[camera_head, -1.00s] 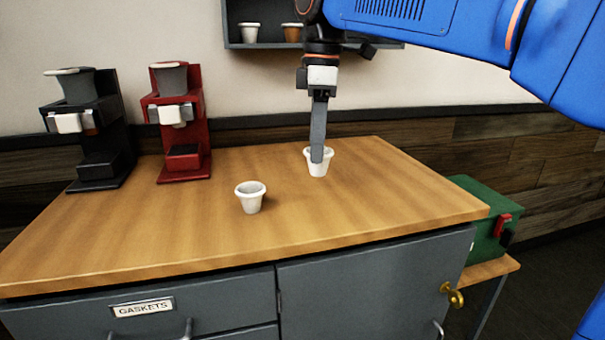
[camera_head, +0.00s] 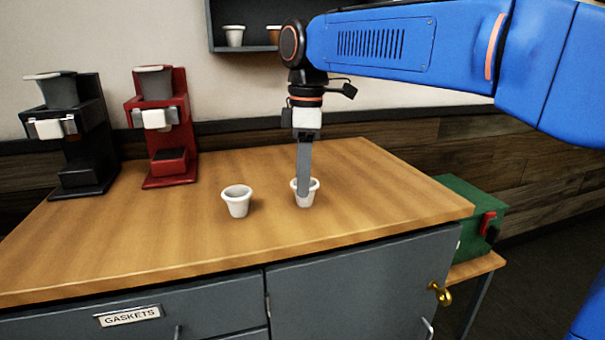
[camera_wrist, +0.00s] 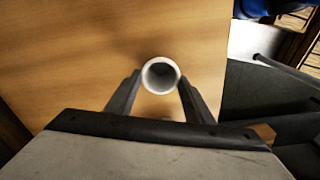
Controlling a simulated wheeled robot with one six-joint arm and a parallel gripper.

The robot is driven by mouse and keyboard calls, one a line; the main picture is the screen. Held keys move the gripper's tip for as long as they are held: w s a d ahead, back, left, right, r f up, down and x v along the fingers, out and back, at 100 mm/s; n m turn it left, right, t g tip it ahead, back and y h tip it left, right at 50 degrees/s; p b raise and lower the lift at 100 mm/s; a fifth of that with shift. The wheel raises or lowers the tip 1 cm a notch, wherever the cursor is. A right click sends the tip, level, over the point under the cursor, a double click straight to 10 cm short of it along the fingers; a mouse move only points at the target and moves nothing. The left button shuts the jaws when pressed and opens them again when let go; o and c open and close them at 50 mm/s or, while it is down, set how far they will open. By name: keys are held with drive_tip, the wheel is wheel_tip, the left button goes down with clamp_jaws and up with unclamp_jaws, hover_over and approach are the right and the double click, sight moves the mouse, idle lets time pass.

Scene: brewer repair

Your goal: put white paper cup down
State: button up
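A white cup (camera_head: 309,196) is between the fingers of my gripper (camera_head: 304,190), upright over the wooden counter. In the wrist view its round rim (camera_wrist: 161,75) sits between the two fingertips (camera_wrist: 160,82), which close on its sides. I cannot tell whether its base touches the counter. A second white cup (camera_head: 237,203) stands upright on the counter to the left, apart from my gripper. One finger hides part of the held cup in the head view.
A black brewer (camera_head: 75,140) and a red brewer (camera_head: 165,130) stand at the counter's back left. A wall shelf (camera_head: 213,30) holds more cups. A green box (camera_head: 460,195) is beyond the right edge. The wooden counter (camera_head: 390,195) is clear right of the held cup.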

drive_tip(key=shift+o, duration=1.4)
drive_tip(key=shift+r, duration=0.15)
wheel_tip(320, 180, up, 12)
drive_tip(key=shift+d, duration=0.25)
